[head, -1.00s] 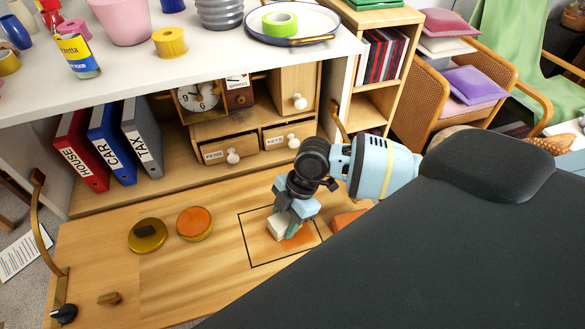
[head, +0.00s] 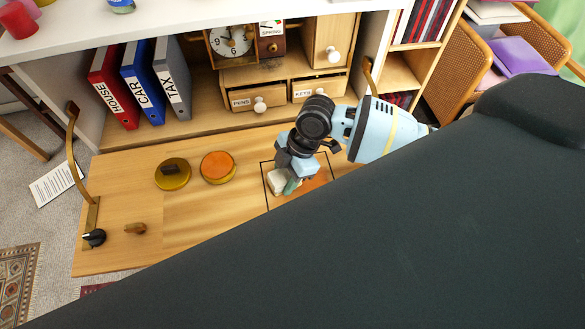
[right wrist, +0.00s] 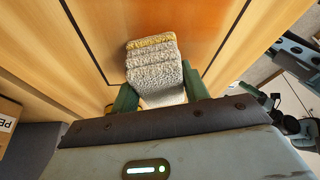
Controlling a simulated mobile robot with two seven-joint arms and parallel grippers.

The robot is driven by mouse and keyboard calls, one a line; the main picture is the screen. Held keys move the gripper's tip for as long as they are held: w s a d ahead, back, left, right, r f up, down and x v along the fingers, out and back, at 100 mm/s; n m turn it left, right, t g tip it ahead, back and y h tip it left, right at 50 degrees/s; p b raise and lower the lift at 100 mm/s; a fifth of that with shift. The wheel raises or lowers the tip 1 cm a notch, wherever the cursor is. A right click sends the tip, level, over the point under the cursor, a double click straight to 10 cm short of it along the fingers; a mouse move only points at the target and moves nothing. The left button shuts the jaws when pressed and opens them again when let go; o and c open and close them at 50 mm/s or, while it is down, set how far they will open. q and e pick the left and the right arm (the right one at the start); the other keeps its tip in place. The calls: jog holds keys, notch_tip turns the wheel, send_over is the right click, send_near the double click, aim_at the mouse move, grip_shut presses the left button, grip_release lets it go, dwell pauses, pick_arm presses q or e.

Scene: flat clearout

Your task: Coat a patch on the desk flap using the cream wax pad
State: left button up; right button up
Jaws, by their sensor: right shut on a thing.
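The cream wax pad (head: 277,182) is held by my right gripper (head: 290,181), low over the desk flap (head: 190,215). In the right wrist view the woolly pad (right wrist: 155,68) sits between the green fingers (right wrist: 162,98) and its far end is yellowish. The black-outlined patch (head: 319,180) on the flap shows orange to the right of the pad; the pad is near its left line. The patch also looks orange in the right wrist view (right wrist: 200,22). Whether the pad touches the wood is hard to tell. My left gripper is out of view.
Drawers (head: 256,96) and binders (head: 144,85) stand behind. My dark body hides the front.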

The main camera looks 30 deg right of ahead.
aim_at(269, 176)
jog(key=shift+a, duration=0.15)
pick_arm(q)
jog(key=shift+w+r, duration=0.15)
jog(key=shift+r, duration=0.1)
pick_arm(e)
jog(key=shift+w+a+r, duration=0.1)
jog(key=shift+w+a, duration=0.2)
jog(key=shift+a, duration=0.6)
jog(key=shift+w+a+r, duration=0.1)
jog(key=shift+w+a, duration=0.15)
jog(key=shift+a, duration=0.6)
jog(key=shift+w, duration=0.1)
jog(key=shift+w+d+f, duration=0.2)
jog(key=shift+w, duration=0.5)
jog(key=shift+w+d, duration=0.15)
jog(key=shift+w, duration=0.25)
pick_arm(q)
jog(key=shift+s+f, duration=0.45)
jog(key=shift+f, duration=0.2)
pick_arm(e)
jog(key=shift+d, duration=0.15)
jog(key=shift+s+d+r, duration=0.1)
jog(key=shift+s+d, duration=0.1)
jog(key=shift+d, duration=0.65)
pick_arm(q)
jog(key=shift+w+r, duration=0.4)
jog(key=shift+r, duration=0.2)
pick_arm(e)
jog(key=shift+s+d, duration=0.35)
jog(key=shift+d, duration=0.55)
